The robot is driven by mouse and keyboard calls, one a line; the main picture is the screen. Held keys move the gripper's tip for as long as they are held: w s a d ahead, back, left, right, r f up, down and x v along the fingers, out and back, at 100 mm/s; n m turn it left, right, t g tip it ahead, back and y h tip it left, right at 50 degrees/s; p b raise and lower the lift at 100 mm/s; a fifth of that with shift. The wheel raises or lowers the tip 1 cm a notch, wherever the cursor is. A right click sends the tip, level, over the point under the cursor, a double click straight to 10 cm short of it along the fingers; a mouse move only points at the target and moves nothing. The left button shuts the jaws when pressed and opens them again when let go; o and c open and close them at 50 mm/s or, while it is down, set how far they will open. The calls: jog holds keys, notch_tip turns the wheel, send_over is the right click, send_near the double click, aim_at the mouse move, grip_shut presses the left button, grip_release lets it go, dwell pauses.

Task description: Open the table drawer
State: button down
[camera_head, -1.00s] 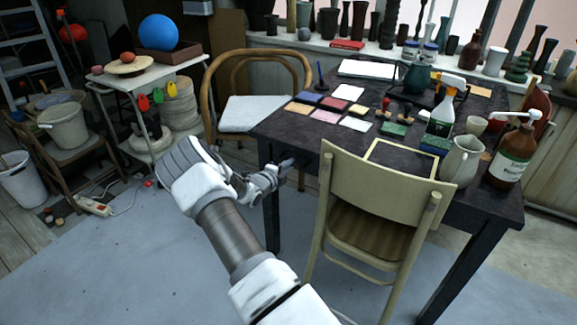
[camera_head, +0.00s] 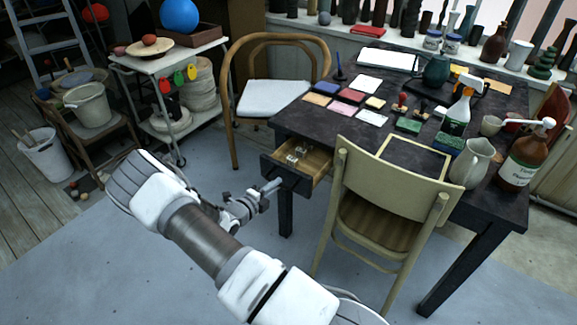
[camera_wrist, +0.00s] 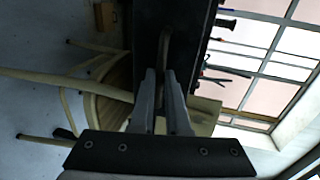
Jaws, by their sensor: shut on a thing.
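The dark table (camera_head: 318,120) stands right of centre in the head view. Its drawer (camera_head: 288,176) at the left end is pulled partly out. Its pale wooden inside shows, with a few small light objects in it. My gripper (camera_head: 276,186) is at the drawer's front, shut on the handle, which is mostly hidden by the fingers in this view. In the wrist view, my gripper (camera_wrist: 166,75) has its two fingers close together around the handle (camera_wrist: 165,45), in front of the dark drawer front.
A pale wooden chair (camera_head: 395,180) stands against the table's front, right of the drawer. A bentwood chair (camera_head: 275,97) with a white seat stands behind the table's left end. A white side table (camera_head: 200,48) is at the back left. The floor left of the drawer is clear.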

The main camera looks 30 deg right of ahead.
jog(key=f+p+v, duration=0.2)
jog(key=v, duration=1)
jog(key=shift+s+a+f, duration=0.2)
jog(key=shift+a+f, duration=0.05)
jog(key=shift+a, duration=0.2)
jog(key=c, duration=0.9)
grip_release()
jog(key=p+v, duration=0.1)
jog(key=v, duration=1.6)
jog(key=shift+a+r, duration=0.1)
jog(key=shift+a, duration=0.1)
